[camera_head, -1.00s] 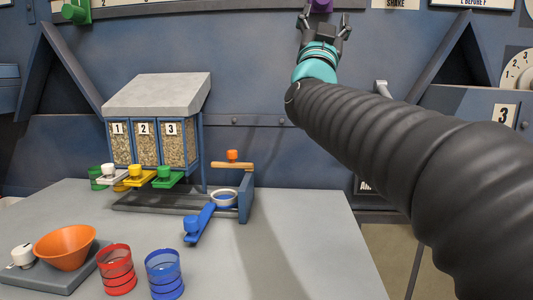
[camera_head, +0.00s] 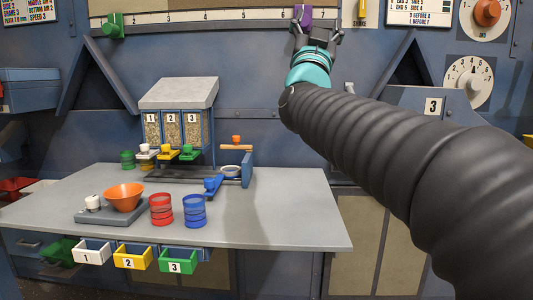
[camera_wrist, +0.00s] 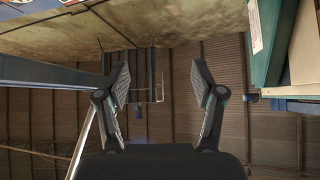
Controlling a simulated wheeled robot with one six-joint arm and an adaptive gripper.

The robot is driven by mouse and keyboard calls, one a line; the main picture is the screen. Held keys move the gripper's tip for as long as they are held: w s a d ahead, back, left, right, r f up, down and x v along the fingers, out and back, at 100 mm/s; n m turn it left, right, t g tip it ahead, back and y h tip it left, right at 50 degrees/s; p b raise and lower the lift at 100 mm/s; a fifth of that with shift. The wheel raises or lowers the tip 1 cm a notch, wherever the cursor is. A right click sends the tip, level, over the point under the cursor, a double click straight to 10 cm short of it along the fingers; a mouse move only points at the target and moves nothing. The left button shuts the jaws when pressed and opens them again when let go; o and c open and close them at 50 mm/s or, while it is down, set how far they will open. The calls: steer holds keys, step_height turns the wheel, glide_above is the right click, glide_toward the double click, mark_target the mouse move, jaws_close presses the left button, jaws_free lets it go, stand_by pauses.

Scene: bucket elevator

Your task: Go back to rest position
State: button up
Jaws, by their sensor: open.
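My gripper (camera_head: 316,30) is raised at the top of the head view, in front of the back wall panel. Its fingers are apart, and a purple slider (camera_head: 302,16) on the scale strip shows just behind and between them. I cannot tell from the head view whether they touch. In the wrist view my gripper (camera_wrist: 160,88) has both fingers spread wide with nothing held between them. The wrist camera looks up past the fingers toward a ribbed ceiling.
The grey table (camera_head: 290,220) carries a hopper unit (camera_head: 178,95), an orange bowl (camera_head: 124,197), a red cup (camera_head: 161,210) and a blue cup (camera_head: 195,211). Numbered drawers (camera_head: 132,257) stick out below its front edge. A green slider (camera_head: 113,26) and dials (camera_head: 468,82) are on the wall.

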steer(key=s+f+n+g+y, duration=0.4)
steer(key=f+g+y, duration=0.1)
steer(key=f, duration=0.9)
steer(key=s+f+n+g+y, duration=0.3)
steer(key=f+n+g+y, duration=0.15)
steer(key=f, duration=0.95)
steer(key=s+d+f+g, duration=0.1)
steer(key=s+f+g, duration=0.2)
steer(key=s+f, duration=0.4)
steer(key=s+d+f+m+g+h, duration=0.1)
steer(key=s+d+f+g, duration=0.1)
steer(key=s+f+g, duration=0.2)
steer(key=s+d+f+m+g+h, duration=0.1)
steer(key=s+d+f+g, duration=0.1)
steer(key=s+f, duration=0.8)
step_height(320, 180, down, 5)
steer(key=shift+s+d+r+g, duration=0.25)
steer(key=shift+s+g, duration=0.1)
steer(key=shift+g, duration=0.4)
